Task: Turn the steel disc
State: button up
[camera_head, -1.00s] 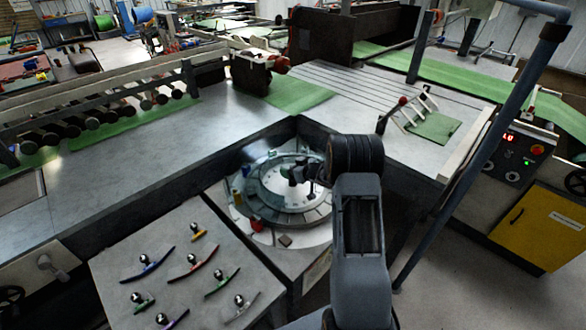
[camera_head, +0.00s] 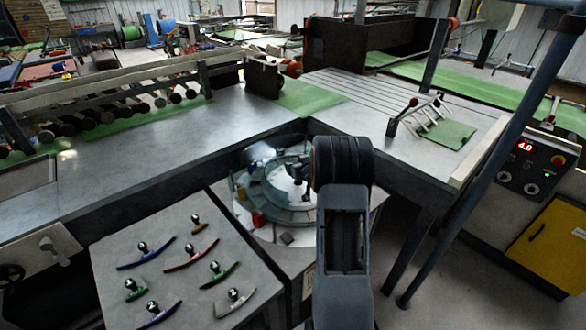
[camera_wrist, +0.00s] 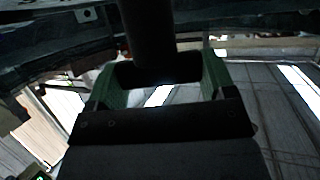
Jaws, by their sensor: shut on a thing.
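The steel disc (camera_head: 275,199) lies in a round recess in the corner between the two grey tables, seen at the middle of the head view. My arm hides its right side. My gripper (camera_head: 304,183) is low over the disc, mostly hidden behind my own wrist in that view. In the wrist view, the green-padded fingers of my gripper (camera_wrist: 160,75) stand on either side of a dark upright post (camera_wrist: 148,35), shut on it. Where the post meets the disc is hidden.
A grey board (camera_head: 110,258) with several curved coloured pieces with knobs lies left of the disc. A red piece (camera_head: 258,220) sits at the recess's edge. A slanted blue post (camera_head: 490,150) and a control panel (camera_head: 525,160) reading 4.0 stand at the right.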

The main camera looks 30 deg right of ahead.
jog(key=o, duration=1.2)
jog(key=shift+o, duration=0.2)
jog(key=v, duration=1.4)
jog(key=shift+b, duration=0.45)
jog(key=shift+w+d, duration=0.1)
jog(key=shift+w, duration=0.05)
